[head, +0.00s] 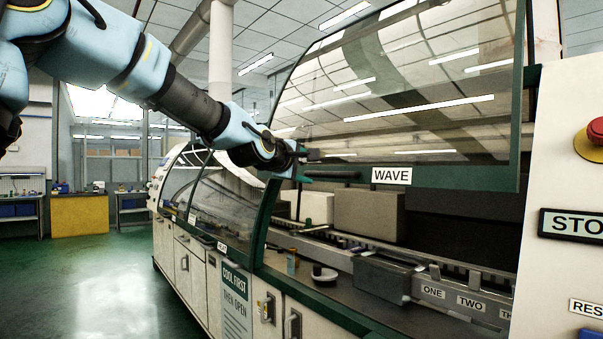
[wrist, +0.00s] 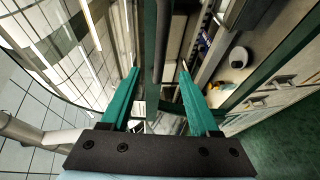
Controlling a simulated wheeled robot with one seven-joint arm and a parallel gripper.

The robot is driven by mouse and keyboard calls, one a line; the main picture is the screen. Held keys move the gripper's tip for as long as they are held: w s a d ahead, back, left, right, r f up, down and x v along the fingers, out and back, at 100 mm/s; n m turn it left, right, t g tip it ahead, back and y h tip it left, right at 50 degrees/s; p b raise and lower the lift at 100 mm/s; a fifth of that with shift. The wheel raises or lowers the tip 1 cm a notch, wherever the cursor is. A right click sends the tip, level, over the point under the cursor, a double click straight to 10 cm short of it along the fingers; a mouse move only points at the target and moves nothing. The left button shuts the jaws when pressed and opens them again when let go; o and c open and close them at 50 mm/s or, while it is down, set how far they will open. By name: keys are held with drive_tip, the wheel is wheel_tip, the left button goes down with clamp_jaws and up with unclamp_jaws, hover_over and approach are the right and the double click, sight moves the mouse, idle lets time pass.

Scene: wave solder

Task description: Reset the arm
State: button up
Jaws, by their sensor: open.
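My gripper (head: 303,162) is at the end of my outstretched arm, by the left end of the black handle bar (head: 335,174) on the hood's lower edge. In the wrist view my gripper (wrist: 158,72) shows two green fingers spread apart. The clear hood (head: 420,90) marked WAVE (head: 391,176) stands raised above the machine's open interior.
Below the hood lie a conveyor rail (head: 330,240), a grey box (head: 370,218) and a small white round item (head: 324,273). A panel with a red stop button (head: 597,135) stands at the right. The green floor (head: 110,280) at the left is clear.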

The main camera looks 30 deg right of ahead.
drive_tip(key=w+a+f+m+g+y, duration=0.3)
drive_tip(key=a+f+y, duration=0.5)
drive_tip(key=a+f, duration=1.35)
drive_tip(key=s+a+f+m+g+y, duration=0.2)
drive_tip(key=s+a+f, duration=0.5)
drive_tip(key=a, duration=0.4)
drive_tip(key=s+a+f+m+g+y, duration=0.2)
drive_tip(key=s+a+f+y, duration=0.1)
drive_tip(key=s+a+f, duration=0.4)
drive_tip(key=s+a, duration=0.3)
drive_tip(key=a, duration=0.2)
drive_tip(key=shift+s, duration=0.15)
